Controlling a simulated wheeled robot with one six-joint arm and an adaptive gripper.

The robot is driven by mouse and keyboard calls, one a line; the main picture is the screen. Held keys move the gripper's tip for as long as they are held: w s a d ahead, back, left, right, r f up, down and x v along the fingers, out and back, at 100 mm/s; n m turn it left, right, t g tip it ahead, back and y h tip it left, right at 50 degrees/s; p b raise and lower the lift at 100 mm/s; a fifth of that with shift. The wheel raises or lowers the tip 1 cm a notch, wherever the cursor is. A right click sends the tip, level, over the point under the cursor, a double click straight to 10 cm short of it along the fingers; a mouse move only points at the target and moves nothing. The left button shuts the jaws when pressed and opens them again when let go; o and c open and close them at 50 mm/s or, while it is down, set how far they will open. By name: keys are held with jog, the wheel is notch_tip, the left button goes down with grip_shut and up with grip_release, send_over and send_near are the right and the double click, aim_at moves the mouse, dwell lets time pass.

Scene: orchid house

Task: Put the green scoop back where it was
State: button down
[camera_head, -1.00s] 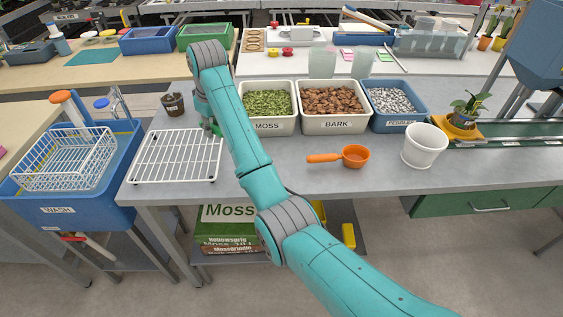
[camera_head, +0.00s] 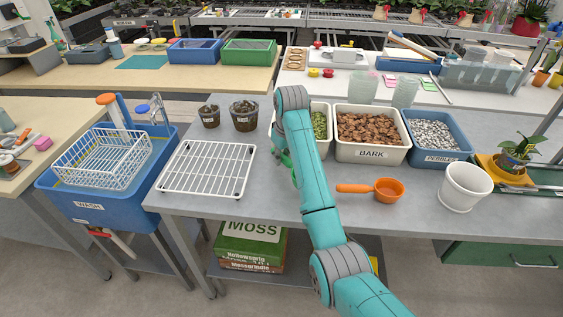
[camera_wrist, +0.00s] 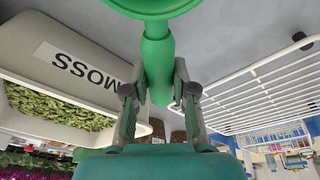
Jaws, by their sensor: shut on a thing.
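My gripper (camera_wrist: 160,92) is shut on the handle of the green scoop (camera_wrist: 157,60) in the wrist view. The scoop's round bowl is cut off by the top edge of that view. In the head view only a bit of green shows beside my arm (camera_head: 287,160), between the wire rack and the moss tub. My arm hides most of the gripper and scoop there. The white moss tub (camera_wrist: 75,65) is left of the gripper in the wrist view; its moss also shows in the head view (camera_head: 319,124). I cannot tell the scoop's height above the bench.
A white wire rack (camera_head: 207,168) lies left of my arm, with two dark pots (camera_head: 243,116) behind it. The bark tub (camera_head: 371,154), the blue pebbles tub (camera_head: 437,157), an orange scoop (camera_head: 386,191) and a white pot (camera_head: 464,187) stand to the right. Bare bench lies in front.

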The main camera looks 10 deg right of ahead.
jog(key=shift+s+x, duration=0.15)
jog(key=shift+x, duration=0.5)
jog(key=shift+s+x, duration=0.15)
jog(key=shift+x, duration=0.5)
jog(key=shift+f, duration=0.2)
jog(key=c, duration=0.9)
grip_release()
jog(key=shift+c, duration=0.2)
